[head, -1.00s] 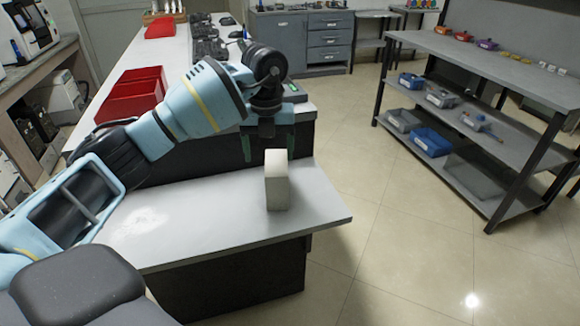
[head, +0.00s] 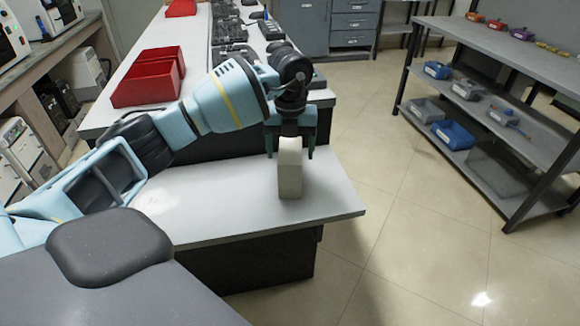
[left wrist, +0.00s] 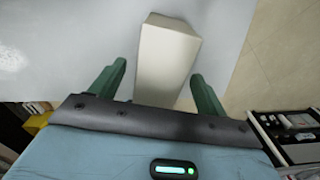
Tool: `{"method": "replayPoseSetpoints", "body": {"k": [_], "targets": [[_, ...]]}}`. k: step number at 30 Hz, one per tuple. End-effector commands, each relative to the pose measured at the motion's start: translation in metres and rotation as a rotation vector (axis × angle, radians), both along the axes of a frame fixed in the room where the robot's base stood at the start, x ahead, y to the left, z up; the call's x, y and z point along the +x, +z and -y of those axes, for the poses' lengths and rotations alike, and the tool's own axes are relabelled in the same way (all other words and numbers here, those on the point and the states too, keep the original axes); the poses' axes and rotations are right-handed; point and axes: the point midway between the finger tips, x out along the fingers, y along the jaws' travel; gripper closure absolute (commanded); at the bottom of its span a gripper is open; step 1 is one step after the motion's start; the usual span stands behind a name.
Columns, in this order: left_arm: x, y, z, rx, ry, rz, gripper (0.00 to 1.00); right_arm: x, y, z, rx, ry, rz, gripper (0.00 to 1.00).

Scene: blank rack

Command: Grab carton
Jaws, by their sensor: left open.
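The carton (head: 290,168) is a plain off-white box standing upright near the right end of a low white table (head: 230,205). My left gripper (head: 290,152) is open, its dark green fingers reaching down on either side of the carton's upper part in the head view. In the left wrist view the carton (left wrist: 165,62) lies between and beyond the two green fingers (left wrist: 160,82), with a gap on each side. Whether the fingers touch it cannot be seen; they look apart from it. My right gripper is not in view.
Behind the low table is a higher white counter (head: 120,113) with red bins (head: 148,80) and dark devices. A grey shelf rack (head: 490,45) with small coloured bins stands at the right. Open tiled floor (head: 400,235) lies between.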

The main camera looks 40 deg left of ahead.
Motion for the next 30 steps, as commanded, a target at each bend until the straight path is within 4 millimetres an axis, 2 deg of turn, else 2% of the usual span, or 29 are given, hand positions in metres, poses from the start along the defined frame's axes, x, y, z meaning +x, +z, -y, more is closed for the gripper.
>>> {"method": "replayPoseSetpoints", "body": {"k": [6,16,27,30], "targets": [[-0.002,-0.029,0.001,0.0,0.001,0.0,0.25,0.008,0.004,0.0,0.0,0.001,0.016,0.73],[-0.002,-0.035,0.001,0.001,0.001,0.001,0.25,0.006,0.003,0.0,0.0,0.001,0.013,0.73],[-0.002,-0.034,0.001,0.001,0.0,0.001,0.72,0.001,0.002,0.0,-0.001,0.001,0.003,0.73],[-0.002,-0.034,0.001,0.001,0.0,0.002,0.72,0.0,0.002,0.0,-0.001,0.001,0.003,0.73]]}}
